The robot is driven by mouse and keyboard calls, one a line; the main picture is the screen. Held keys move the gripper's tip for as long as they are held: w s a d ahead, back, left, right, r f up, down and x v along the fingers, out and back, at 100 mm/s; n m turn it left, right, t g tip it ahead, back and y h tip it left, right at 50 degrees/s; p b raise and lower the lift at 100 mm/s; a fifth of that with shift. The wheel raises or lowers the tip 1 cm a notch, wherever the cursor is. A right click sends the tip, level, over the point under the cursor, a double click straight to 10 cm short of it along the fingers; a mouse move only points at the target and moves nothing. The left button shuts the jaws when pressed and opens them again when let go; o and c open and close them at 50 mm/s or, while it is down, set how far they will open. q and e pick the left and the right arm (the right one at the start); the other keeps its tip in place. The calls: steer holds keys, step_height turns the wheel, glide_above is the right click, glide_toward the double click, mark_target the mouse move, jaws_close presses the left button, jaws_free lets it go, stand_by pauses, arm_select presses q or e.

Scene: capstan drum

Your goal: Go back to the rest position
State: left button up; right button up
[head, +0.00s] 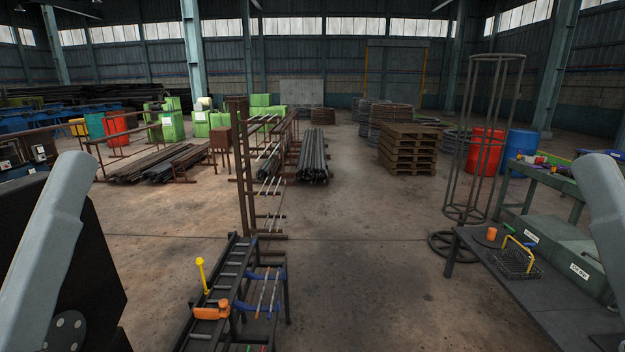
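Grey links of my two arms show at the left and right edges of the head view, both raised. Neither gripper is in view, so I cannot see whether they are open or hold anything. An orange part (211,312) sits on the dark ladder-like frame (232,280) at lower centre. A yellow-topped lever (202,275) stands up beside it. A small orange cylinder (492,234) stands on the dark table (548,297) at right. I cannot tell which thing is the capstan drum.
A wire basket with a yellow handle (517,262) and a green-grey case (565,256) are on the right table. A tall wire cage (483,150) stands behind it. A brown rack (243,170) rises at centre. The floor between frame and table is clear.

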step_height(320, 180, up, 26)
steer(key=p, duration=2.3)
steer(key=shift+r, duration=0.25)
